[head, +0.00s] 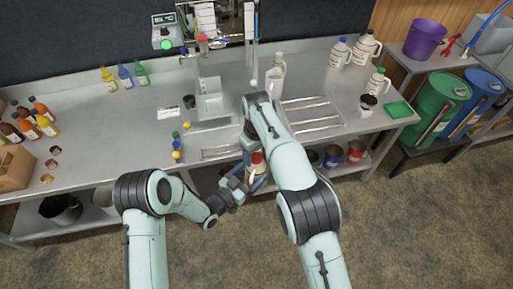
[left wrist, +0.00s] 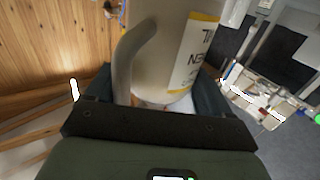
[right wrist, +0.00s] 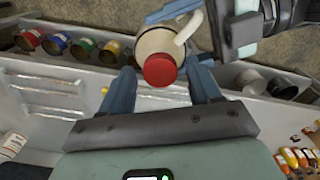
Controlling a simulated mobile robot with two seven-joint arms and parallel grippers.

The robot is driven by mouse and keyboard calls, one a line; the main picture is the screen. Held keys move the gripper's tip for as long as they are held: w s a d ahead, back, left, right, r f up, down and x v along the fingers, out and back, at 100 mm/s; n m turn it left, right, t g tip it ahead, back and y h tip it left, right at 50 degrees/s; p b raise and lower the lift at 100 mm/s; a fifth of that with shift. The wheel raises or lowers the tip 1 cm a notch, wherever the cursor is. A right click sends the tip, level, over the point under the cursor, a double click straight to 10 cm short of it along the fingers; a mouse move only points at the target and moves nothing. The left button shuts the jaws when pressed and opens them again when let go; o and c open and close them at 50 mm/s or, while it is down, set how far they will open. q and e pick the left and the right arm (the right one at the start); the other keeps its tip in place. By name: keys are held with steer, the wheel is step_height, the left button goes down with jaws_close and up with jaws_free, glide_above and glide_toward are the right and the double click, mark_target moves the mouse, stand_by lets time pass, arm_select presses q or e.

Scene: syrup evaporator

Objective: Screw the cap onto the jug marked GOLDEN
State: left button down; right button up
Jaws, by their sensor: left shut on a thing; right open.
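A cream jug (head: 256,172) with a red cap (head: 257,158) on its mouth is off the bench, in front of its edge. My left gripper (head: 243,181) is shut on this jug; the left wrist view shows the jug's body (left wrist: 160,60), handle and part of a yellow-edged label (left wrist: 194,52). The word GOLDEN cannot be read there. In the right wrist view, the red cap (right wrist: 160,69) faces the camera, on the jug (right wrist: 160,40). My right gripper (right wrist: 162,85) is open, its fingers on either side of the cap. How tightly the cap sits cannot be told.
Small buckets (head: 332,157) are on the lower shelf. The bench's left middle is clear.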

steer(key=c, duration=1.1)
steer(key=m, duration=1.4)
steer(key=shift+m, duration=0.4)
steer(key=o, duration=1.2)
steer(key=shift+r, duration=0.1)
steer(key=shift+r, duration=3.6)
